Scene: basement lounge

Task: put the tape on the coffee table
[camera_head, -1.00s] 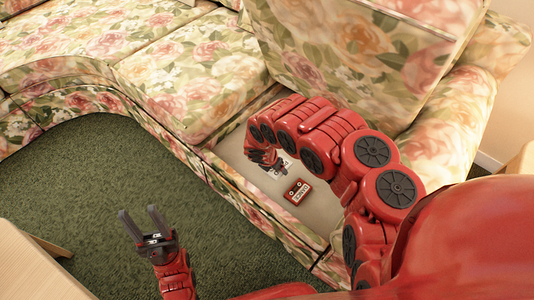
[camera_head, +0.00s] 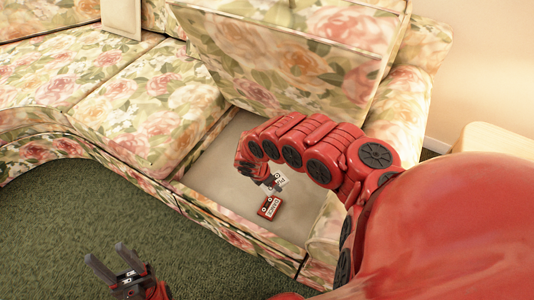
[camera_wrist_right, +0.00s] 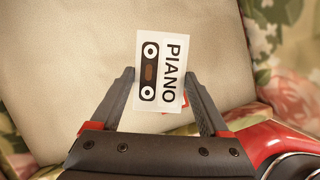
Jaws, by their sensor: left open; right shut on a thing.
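The white cassette tape marked PIANO (camera_wrist_right: 160,68) is between the fingers of my right gripper (camera_wrist_right: 161,76), which is shut on its sides. In the head view my right gripper (camera_head: 270,184) holds the white tape (camera_head: 280,180) in the open storage space under the raised sofa seat. Whether the tape touches the floor of that space is hard to tell. A red cassette tape (camera_head: 269,207) lies on that floor, just below it in the picture. My left gripper (camera_head: 107,252) is open and empty over the green carpet at lower left. No coffee table can be made out now.
The floral sofa (camera_head: 150,100) curves along the left and back. Its lifted seat (camera_head: 300,50) stands behind my right arm, and the storage space (camera_head: 215,178) has a raised front edge. A pale wooden piece (camera_head: 495,140) stands at the right. The green carpet (camera_head: 60,215) is clear.

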